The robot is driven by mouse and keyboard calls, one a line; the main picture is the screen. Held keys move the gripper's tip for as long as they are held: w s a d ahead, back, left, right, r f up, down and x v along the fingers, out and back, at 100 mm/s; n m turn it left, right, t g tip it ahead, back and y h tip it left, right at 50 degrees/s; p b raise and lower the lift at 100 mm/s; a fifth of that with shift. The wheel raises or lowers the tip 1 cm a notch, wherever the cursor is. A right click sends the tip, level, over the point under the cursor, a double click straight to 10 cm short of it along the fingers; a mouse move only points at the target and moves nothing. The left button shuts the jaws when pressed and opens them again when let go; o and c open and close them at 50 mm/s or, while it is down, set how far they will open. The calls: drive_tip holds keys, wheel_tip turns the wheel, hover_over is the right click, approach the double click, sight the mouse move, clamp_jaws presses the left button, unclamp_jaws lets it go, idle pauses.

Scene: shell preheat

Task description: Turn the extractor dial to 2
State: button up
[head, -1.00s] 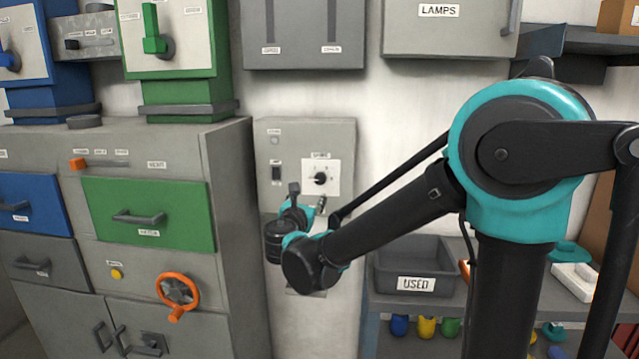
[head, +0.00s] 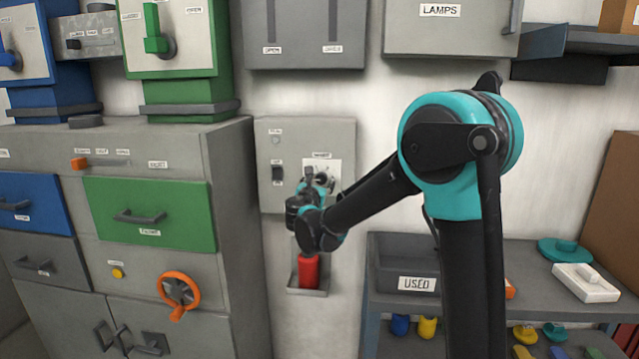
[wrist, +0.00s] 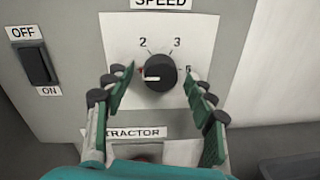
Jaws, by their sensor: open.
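The black round dial (wrist: 158,72) sits on a white plate (wrist: 190,28) under a SPEED label in the wrist view. Numbers 2, 3 and what looks like 5 show around it, with a small red mark at its left. The white line on the knob points left, toward that mark. My gripper (wrist: 158,80) is open, one finger on each side of the dial, with gaps visible. An EXTRACTOR label (wrist: 137,132) is partly hidden below. In the head view my gripper (head: 318,182) covers part of the dial plate (head: 334,165) on the grey wall box.
An OFF/ON rocker switch (wrist: 38,65) is left of the dial. Below the box, a red object (head: 308,270) stands in a wall holder. A grey cabinet (head: 235,220) is close on the left. A USED bin (head: 405,253) sits on the right shelf.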

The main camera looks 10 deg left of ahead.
drive_tip(key=shift+c, duration=0.4)
drive_tip(key=c, duration=1.1)
drive_tip(key=shift+m, duration=0.4)
drive_tip(key=m, duration=0.5)
drive_tip(key=shift+m, duration=0.3)
drive_tip(key=m, duration=0.4)
drive_tip(key=shift+r+m+g+y, duration=0.1)
drive_tip(key=shift+m+g+y, duration=0.2)
drive_tip(key=shift+m, duration=0.1)
drive_tip(key=o, duration=1.2)
